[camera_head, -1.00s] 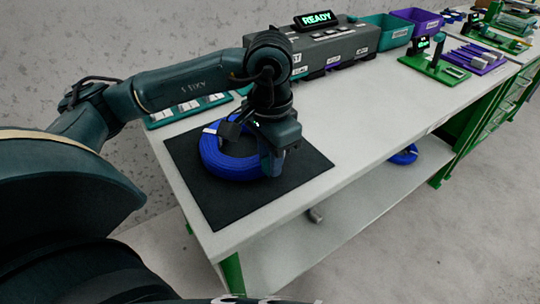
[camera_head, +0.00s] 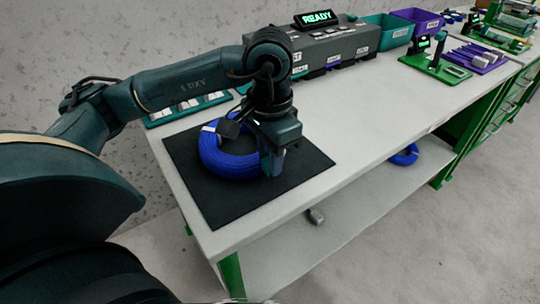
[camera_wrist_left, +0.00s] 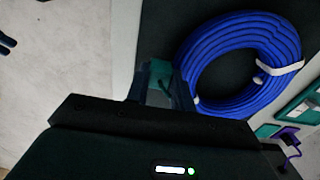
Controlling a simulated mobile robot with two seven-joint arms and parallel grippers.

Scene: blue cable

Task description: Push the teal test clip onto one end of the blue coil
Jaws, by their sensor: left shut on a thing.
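The blue coil (camera_head: 222,164) lies flat on a black mat (camera_head: 203,205) at the near left end of the table. It also shows in the left wrist view (camera_wrist_left: 205,62), with a white tie around its right side. My left gripper (camera_head: 273,163) points down at the coil's right side in the head view and hides part of it. In the left wrist view the gripper (camera_wrist_left: 157,88) is shut on a small teal piece (camera_wrist_left: 160,82), apparently the test clip. The fingers hide most of it. It is beside the coil's outer edge; I cannot tell whether they touch. My right gripper is out of view.
A grey tester with a lit READY sign (camera_head: 318,18) stands at the back. Teal (camera_head: 386,33) and purple (camera_head: 420,20) bins stand beyond it. A teal panel (camera_head: 190,107) lies behind the mat. Another blue coil (camera_head: 404,155) is on the lower shelf. The table right of the mat is clear.

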